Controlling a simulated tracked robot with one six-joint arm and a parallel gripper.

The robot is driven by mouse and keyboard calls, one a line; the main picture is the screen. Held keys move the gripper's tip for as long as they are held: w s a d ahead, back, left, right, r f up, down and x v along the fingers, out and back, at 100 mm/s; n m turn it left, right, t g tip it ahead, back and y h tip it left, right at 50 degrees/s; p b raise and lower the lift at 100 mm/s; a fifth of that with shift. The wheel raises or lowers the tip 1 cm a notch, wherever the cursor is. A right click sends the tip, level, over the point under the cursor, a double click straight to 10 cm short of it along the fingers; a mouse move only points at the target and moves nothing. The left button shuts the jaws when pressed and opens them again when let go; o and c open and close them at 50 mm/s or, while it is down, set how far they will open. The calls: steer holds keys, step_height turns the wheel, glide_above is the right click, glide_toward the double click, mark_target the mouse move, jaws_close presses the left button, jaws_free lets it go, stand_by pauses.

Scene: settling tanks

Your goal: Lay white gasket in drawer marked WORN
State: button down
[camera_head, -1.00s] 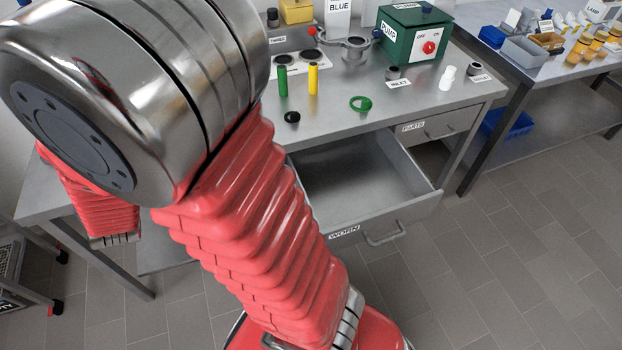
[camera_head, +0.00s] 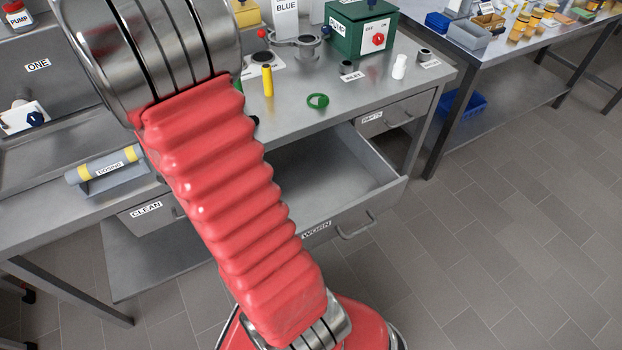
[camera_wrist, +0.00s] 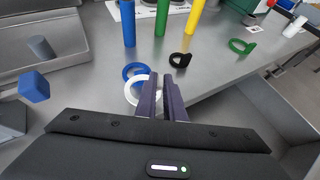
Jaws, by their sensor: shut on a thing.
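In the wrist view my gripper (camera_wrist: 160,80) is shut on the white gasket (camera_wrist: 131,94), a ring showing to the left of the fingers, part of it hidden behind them. A blue ring (camera_wrist: 127,71) lies on the bench just beyond it. In the head view the drawer marked WORN (camera_head: 387,188) is pulled open below the bench top, and the part of its inside that I see is empty. My arm covers its left part. My gripper and the white gasket are hidden in the head view.
A green ring (camera_head: 318,100) and a yellow cylinder (camera_head: 267,81) are on the bench near the drawer. A black ring (camera_wrist: 180,60) lies beyond my fingers. The drawer marked CLEAN (camera_head: 158,217) looks shut. A green pump box (camera_head: 360,27) stands at the back. Floor at right is clear.

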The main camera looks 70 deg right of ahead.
steer(key=s+d+f+m+g, duration=0.1)
steer(key=s+d+m+g, duration=0.55)
steer(key=s, duration=0.75)
steer(key=m+g+y, duration=0.2)
steer(key=m+g, duration=0.3)
glide_above(335, 198)
step_height(335, 198, down, 7)
steer(key=shift+f, duration=0.4)
steer(key=shift+f, duration=2.95)
steer(key=shift+f, duration=2.05)
